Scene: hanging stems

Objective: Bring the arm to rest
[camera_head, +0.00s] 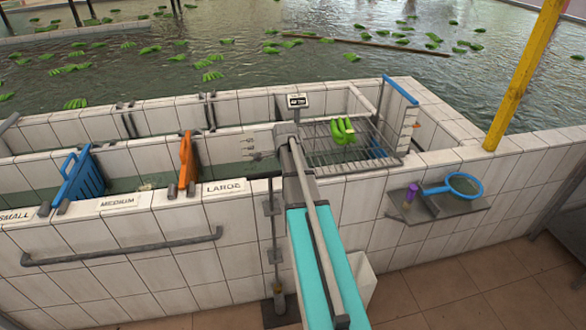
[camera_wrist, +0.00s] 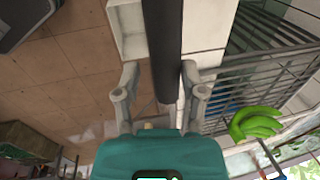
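My gripper (camera_wrist: 158,72) shows in the wrist view with its two grey fingers apart. A dark bar (camera_wrist: 162,40) runs down the picture between the fingers; I cannot tell whether it lies between them or beyond them, and no grip on it shows. A bunch of green bananas (camera_head: 343,131) rests on a wire rack (camera_head: 322,160). The bunch (camera_wrist: 255,122) also shows in the wrist view, apart from the fingers on the right.
Tiled troughs hold a blue gate (camera_head: 82,178) and an orange gate (camera_head: 187,160). A small display (camera_head: 297,101) stands behind the rack. A shelf (camera_head: 464,208) at right carries a blue-rimmed strainer (camera_head: 464,185) and a purple item (camera_head: 411,194). A yellow post (camera_head: 523,75) rises at right.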

